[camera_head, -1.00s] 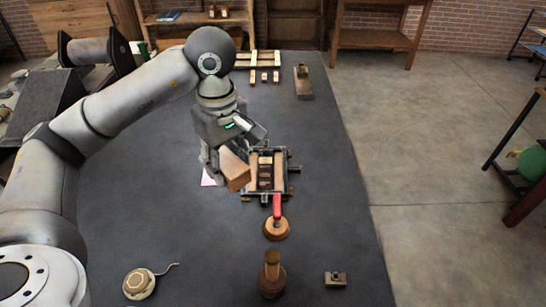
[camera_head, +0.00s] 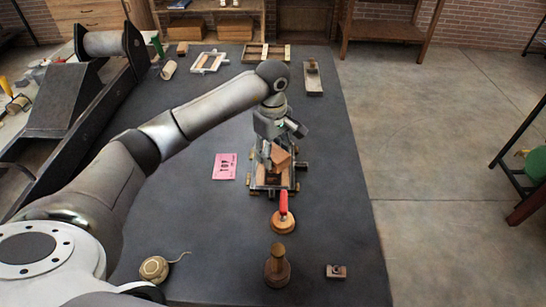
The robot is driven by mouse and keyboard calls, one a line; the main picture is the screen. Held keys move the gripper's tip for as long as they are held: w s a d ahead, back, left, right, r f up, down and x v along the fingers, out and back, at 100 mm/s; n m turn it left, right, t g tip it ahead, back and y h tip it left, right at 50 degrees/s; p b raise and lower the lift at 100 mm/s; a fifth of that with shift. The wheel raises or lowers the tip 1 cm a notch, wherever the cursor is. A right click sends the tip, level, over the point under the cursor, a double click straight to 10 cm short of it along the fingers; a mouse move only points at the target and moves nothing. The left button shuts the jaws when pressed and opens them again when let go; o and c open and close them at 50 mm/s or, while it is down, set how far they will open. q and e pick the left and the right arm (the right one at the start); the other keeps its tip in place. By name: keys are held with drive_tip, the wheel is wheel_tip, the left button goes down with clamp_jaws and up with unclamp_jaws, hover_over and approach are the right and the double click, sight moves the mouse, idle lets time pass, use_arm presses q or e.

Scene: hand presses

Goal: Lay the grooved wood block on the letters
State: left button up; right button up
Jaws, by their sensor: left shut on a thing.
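My left gripper (camera_head: 272,160) is shut on the brown grooved wood block (camera_head: 282,156). It holds the block tilted over the dark metal frame (camera_head: 258,189) on the table. The letters are hidden now behind the block and gripper. Light wood pieces (camera_head: 262,175) show inside the frame below the block. I cannot tell whether the block touches anything under it. My right gripper is not in view.
A pink printed card (camera_head: 225,166) lies left of the frame. A red-handled tool on a round wood base (camera_head: 283,222) and a turned wood piece (camera_head: 277,267) stand in front. A wood-and-metal plane-like tool (camera_head: 313,77) lies behind.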

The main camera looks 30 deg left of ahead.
sight(273, 160)
use_arm(q)
wheel_tip(273, 160, down, 3)
drive_tip(key=shift+r+p, duration=0.1)
drive_tip(key=shift+p, duration=0.85)
drive_tip(key=shift+w+f, duration=0.1)
drive_tip(key=shift+f, duration=0.1)
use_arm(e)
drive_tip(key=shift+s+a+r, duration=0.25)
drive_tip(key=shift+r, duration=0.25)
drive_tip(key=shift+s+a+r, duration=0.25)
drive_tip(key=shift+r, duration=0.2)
use_arm(q)
drive_tip(key=shift+f, duration=0.1)
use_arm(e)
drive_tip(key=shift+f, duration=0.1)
use_arm(q)
drive_tip(key=shift+f+b, duration=0.4)
drive_tip(key=shift+b, duration=0.2)
drive_tip(key=o, duration=1.1)
drive_tip(key=shift+r, duration=0.1)
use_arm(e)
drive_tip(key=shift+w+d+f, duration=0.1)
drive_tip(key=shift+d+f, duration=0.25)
